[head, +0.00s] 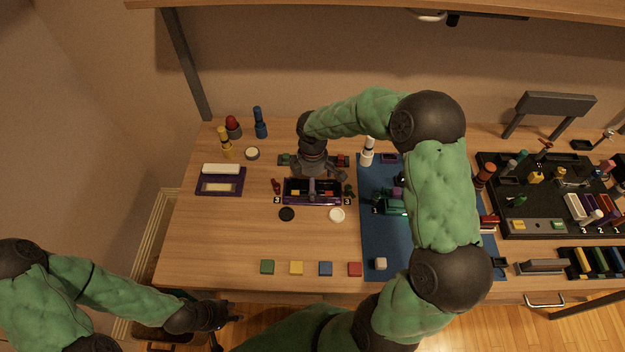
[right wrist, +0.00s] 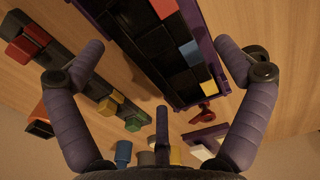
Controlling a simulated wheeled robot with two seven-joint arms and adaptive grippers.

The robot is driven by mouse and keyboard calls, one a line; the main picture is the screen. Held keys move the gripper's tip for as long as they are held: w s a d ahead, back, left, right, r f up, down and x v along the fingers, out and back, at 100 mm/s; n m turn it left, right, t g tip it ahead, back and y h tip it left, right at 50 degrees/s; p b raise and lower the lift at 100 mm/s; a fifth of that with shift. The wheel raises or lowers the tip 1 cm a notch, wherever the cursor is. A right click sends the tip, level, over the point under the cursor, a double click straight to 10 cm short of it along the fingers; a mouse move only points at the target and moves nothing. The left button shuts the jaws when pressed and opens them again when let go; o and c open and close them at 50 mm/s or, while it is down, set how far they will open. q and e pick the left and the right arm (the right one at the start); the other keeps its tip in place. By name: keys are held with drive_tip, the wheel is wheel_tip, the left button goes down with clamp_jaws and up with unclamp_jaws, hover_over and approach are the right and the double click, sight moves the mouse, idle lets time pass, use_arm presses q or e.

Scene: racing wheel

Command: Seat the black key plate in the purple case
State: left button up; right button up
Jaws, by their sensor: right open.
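The purple case (head: 289,200) lies on the table at the middle left, and its purple rim (right wrist: 216,68) also shows in the right wrist view. The black key plate (right wrist: 150,42), with red, blue and yellow squares, appears inside that rim. I cannot tell whether it sits fully down. My right gripper (head: 318,178) is over the case's back part, hiding some of it. In the right wrist view my right gripper (right wrist: 160,48) has its fingers spread wide, with nothing clearly held between them. My left gripper (head: 217,315) is low at the left, off the table front; its fingers are unclear.
A black strip with coloured blocks (head: 341,160) lies behind the case. A purple-framed box (head: 220,188) is to the left. A blue mat (head: 372,235) with parts is to the right. The front left table is clear.

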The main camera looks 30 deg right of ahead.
drive_tip(key=shift+r, duration=0.1)
wheel_tip(320, 180, up, 12)
idle(0.5)
idle(0.5)
